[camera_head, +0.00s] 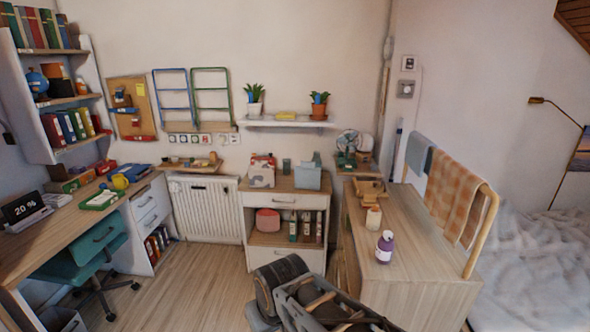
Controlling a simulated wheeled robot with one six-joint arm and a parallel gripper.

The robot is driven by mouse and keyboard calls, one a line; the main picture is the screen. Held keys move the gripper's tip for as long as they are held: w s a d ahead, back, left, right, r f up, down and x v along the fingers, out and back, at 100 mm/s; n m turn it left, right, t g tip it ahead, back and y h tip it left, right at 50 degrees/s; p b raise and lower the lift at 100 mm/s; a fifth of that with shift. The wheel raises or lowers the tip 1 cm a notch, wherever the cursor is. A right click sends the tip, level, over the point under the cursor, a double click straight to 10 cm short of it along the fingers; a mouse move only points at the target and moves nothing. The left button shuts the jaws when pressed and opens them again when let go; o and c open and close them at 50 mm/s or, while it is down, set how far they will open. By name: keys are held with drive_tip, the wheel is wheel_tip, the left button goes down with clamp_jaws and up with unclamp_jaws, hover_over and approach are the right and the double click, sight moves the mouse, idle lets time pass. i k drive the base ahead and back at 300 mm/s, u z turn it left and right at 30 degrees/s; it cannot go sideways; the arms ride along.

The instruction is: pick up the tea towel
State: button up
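An orange and white checked cloth (453,197), which looks like the tea towel, hangs over a wooden rail on the right side of the wooden cabinet (425,272). A smaller blue-grey cloth (420,153) hangs on the same rail, farther back and partly beside the checked one. Part of my dark arm shows at the bottom centre, in front of the cabinet and well below the cloths. I cannot make out my gripper's fingers; the arm runs out of the bottom edge.
A purple bottle (385,247), a cream candle-like jar (373,218) and a wooden tray (369,190) stand on the cabinet top. A bed with a pale rumpled cover (535,270) lies right of the rail. Open floor (190,285) shows at left, beside a teal chair (88,252).

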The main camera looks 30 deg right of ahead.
sight(307, 176)
drive_tip(key=i, duration=2.75)
drive_tip(key=z, duration=2.6)
drive_tip(key=i, duration=0.9)
drive_tip(key=u, duration=2.15)
